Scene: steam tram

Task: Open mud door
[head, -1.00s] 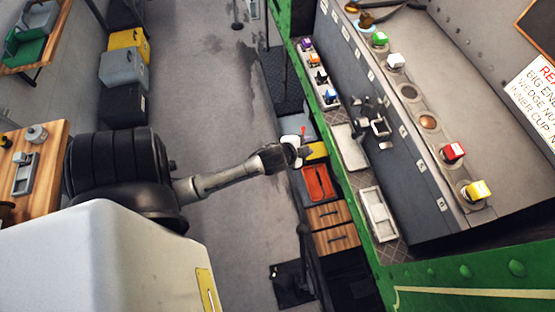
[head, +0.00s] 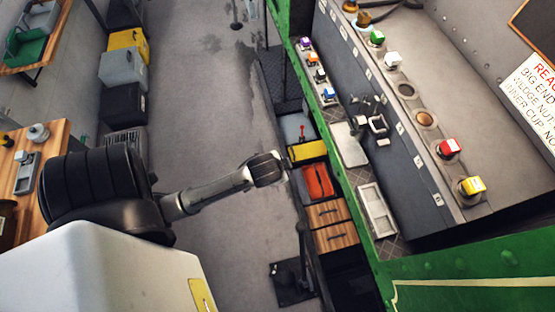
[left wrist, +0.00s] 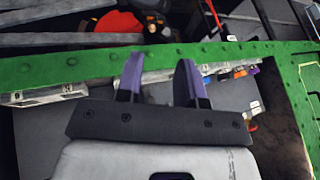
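My left gripper (head: 268,166) is at the end of the arm from the left, over the grey floor beside the green-edged bench. Its two purple fingers (left wrist: 160,82) stand apart with nothing between them in the left wrist view. Beyond them is a riveted green beam (left wrist: 140,62). Past the beam on the upper left is a round orange-red thing (left wrist: 118,22) that I cannot identify. I cannot make out a mud door for certain in either view. My right gripper is not in view.
A green frame (head: 345,182) borders the grey console. Coloured knobs, including a red one (head: 448,148) and a yellow one (head: 471,186), line it. Wooden drawers (head: 330,214) and a yellow box (head: 308,151) stand beside the frame. Cases (head: 122,104) line the left wall. The grey floor (head: 195,100) between is clear.

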